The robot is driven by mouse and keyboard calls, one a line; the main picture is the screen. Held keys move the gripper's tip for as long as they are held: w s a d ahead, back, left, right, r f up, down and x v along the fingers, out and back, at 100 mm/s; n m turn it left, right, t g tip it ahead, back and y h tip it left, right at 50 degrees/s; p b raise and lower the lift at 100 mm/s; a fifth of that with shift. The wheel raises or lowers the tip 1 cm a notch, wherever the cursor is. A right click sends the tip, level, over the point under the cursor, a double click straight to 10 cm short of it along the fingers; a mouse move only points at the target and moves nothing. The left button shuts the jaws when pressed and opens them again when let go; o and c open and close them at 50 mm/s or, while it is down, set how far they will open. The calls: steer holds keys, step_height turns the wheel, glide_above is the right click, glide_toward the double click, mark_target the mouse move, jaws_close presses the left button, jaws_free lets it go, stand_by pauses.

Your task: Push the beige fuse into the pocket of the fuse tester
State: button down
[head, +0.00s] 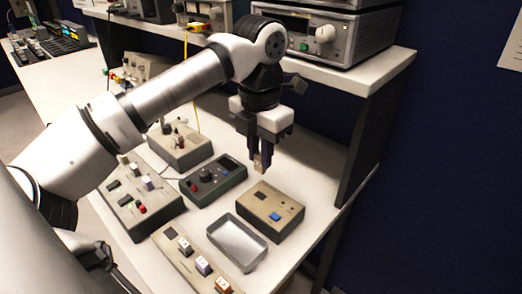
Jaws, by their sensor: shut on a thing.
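My gripper (261,158) is shut on the small beige fuse (259,167), which hangs upright between the fingertips. The fuse is just above the back left edge of a beige box (288,229), apart from it as far as this view shows. This box looks like the fuse tester. Its top has dark openings and a blue part (275,216) near the front. The pocket is too small to make out clearly.
An empty grey tray (261,262) lies in front of the beige box. A dark instrument (232,186) and other panels stand to the left. A shelf with equipment (370,83) overhangs the back right.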

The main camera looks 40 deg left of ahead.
mark_target(260, 172)
steer(key=shift+f, duration=0.1)
steer(key=shift+f+b, duration=2.4)
steer(key=shift+f, duration=0.45)
steer(key=shift+f+b, duration=1.6)
steer(key=c, duration=1.2)
jaws_free()
steer(key=shift+r, duration=0.1)
step_height(260, 172, up, 8)
steer(key=shift+f, duration=0.25)
